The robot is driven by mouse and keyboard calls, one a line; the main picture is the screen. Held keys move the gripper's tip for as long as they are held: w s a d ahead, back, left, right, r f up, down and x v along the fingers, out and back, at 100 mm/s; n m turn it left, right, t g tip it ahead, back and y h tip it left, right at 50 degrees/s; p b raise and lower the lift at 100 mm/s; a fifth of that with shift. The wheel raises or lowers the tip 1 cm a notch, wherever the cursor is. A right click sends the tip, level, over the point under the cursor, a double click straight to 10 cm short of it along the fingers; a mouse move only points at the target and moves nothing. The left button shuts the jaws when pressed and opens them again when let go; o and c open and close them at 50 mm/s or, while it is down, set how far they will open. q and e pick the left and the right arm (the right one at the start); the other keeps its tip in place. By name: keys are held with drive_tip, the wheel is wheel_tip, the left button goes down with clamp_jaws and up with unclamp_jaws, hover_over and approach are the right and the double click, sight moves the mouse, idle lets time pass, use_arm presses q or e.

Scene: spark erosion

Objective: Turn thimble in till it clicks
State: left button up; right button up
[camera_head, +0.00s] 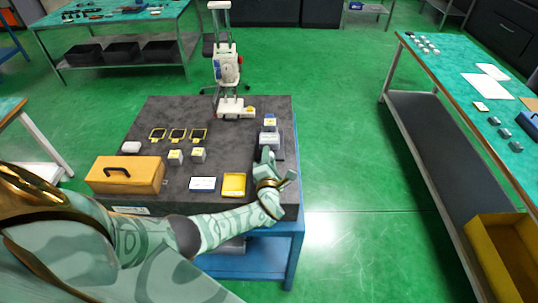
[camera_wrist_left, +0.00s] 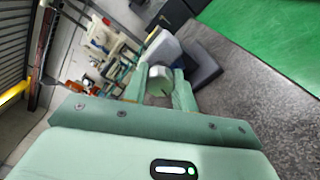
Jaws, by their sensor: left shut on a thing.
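My left gripper (camera_head: 266,157) reaches over the right side of the dark stone table. In the left wrist view its two pale green fingers (camera_wrist_left: 164,88) are shut on a short silvery cylinder, which looks like the thimble (camera_wrist_left: 158,76). The thimble points toward the wrist camera, and its far end meets a pale grey block (camera_wrist_left: 164,46) on a dark base (camera_wrist_left: 203,66). In the head view the gripper hides the thimble; the small pale device with a blue part (camera_head: 270,124) stands just beyond it. Any scale marks are too small to read. My right gripper does not show.
A tall white instrument (camera_head: 226,70) stands at the back edge. The table's right edge is close to my gripper.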

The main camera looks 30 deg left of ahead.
use_arm(q)
drive_tip(key=m+p, duration=0.1)
drive_tip(key=m, duration=0.3)
drive_tip(key=shift+s+f+m, duration=0.1)
drive_tip(key=shift+m, duration=0.3)
drive_tip(key=m+p, duration=0.1)
drive_tip(key=m, duration=0.3)
drive_tip(key=m+p, duration=0.1)
drive_tip(key=m, duration=0.4)
drive_tip(key=shift+m, duration=1.9)
drive_tip(key=o, duration=1)
